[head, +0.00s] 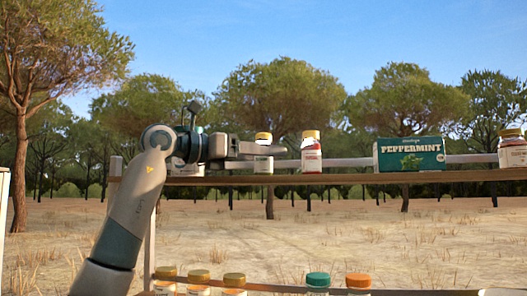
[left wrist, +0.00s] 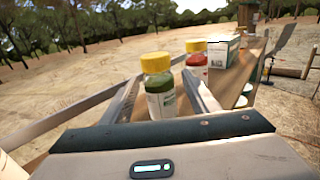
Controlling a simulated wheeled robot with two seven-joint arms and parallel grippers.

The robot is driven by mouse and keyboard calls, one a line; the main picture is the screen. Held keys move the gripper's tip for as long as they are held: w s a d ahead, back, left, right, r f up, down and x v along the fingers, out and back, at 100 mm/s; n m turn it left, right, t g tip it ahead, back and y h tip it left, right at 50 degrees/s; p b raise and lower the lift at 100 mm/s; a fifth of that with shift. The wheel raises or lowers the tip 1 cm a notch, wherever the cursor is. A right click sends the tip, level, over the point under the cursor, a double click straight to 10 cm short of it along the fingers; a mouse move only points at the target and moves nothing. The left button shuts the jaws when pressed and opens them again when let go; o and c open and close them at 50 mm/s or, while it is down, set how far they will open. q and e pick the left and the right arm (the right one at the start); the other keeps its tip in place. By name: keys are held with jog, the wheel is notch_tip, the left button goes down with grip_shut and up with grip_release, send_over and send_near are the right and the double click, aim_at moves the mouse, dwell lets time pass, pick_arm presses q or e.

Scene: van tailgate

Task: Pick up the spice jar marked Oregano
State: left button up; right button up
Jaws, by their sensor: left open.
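A spice jar with a yellow cap, a white label and green contents (left wrist: 160,97) stands upright on the upper shelf; its label is too small to read, so I cannot confirm Oregano. It also shows in the head view (head: 263,163), partly hidden by a finger. My left gripper (left wrist: 163,80) is open, one finger on each side of this jar, with visible room beside it. In the head view my left gripper (head: 264,149) reaches in from the left at the jar's height. My right gripper is not in view.
A red jar with a yellow cap (head: 311,153) stands just right on the upper shelf (head: 345,179). Further right are a green Peppermint box (head: 409,154) and another jar (head: 512,150). Several capped jars, one with a green cap (head: 318,281), stand on the lower shelf.

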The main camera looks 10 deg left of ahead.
pick_arm(q)
jog(key=shift+p+x, duration=0.75)
jog(key=shift+x, duration=0.15)
jog(key=shift+p+x, duration=0.5)
jog(key=shift+x, duration=0.3)
jog(key=shift+w+d, duration=0.2)
jog(key=shift+f, duration=0.1)
jog(key=c, duration=1.2)
